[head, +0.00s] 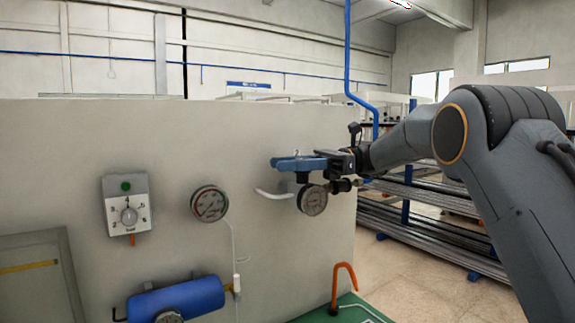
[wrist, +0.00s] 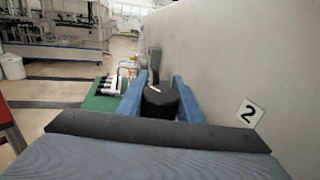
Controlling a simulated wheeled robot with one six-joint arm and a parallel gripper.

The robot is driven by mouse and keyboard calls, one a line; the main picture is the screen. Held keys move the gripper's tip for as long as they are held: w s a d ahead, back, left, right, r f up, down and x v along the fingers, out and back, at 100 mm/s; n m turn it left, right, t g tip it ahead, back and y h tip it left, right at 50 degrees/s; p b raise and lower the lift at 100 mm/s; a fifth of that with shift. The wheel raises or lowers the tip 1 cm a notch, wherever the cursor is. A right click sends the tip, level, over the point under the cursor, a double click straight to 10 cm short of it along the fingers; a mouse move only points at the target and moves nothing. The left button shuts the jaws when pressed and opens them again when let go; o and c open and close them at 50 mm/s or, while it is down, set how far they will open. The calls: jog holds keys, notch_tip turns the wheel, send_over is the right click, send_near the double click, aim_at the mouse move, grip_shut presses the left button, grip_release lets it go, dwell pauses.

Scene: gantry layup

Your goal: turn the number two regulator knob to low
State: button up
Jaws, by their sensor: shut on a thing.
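The number two regulator stands out from the pale wall panel, with a round gauge (head: 312,200) just below my gripper. Its black round knob (wrist: 160,102) has a white pointer line on top, lying roughly crosswise between the fingers in the wrist view. My gripper (wrist: 162,95) has a blue finger on each side of the knob and is shut on it. A white plate with a black 2 (wrist: 249,113) is on the wall to the right. In the head view my gripper (head: 300,163) reaches in from the right and hides most of the knob. No low mark is readable.
The wall panel (head: 150,150) runs close beside my gripper. It carries a dial box (head: 128,206), another gauge (head: 209,203) and a blue cylinder (head: 178,298). An orange hook (head: 343,285) rises from a green surface below. Racks of rods (head: 430,235) stand behind at right.

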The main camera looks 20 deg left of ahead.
jog(key=o, duration=1)
jog(key=shift+o, duration=0.2)
jog(key=b+v, duration=0.2)
jog(key=v, duration=0.2)
jog(key=shift+w+d+f, duration=0.15)
jog(key=shift+w+d, duration=0.15)
jog(key=shift+w+d+r, duration=0.15)
jog(key=shift+d+r, duration=0.05)
jog(key=shift+d, duration=0.05)
jog(key=shift+r+p, duration=0.2)
jog(key=shift+p, duration=1.05)
jog(key=p+v, duration=0.1)
jog(key=p, duration=0.5)
jog(key=shift+w+d, duration=0.25)
jog(key=shift+d, duration=0.1)
jog(key=shift+w+d+f+p, duration=0.15)
jog(key=shift+d+f+p, duration=0.1)
jog(key=shift+p, duration=0.65)
jog(key=shift+c, duration=0.4)
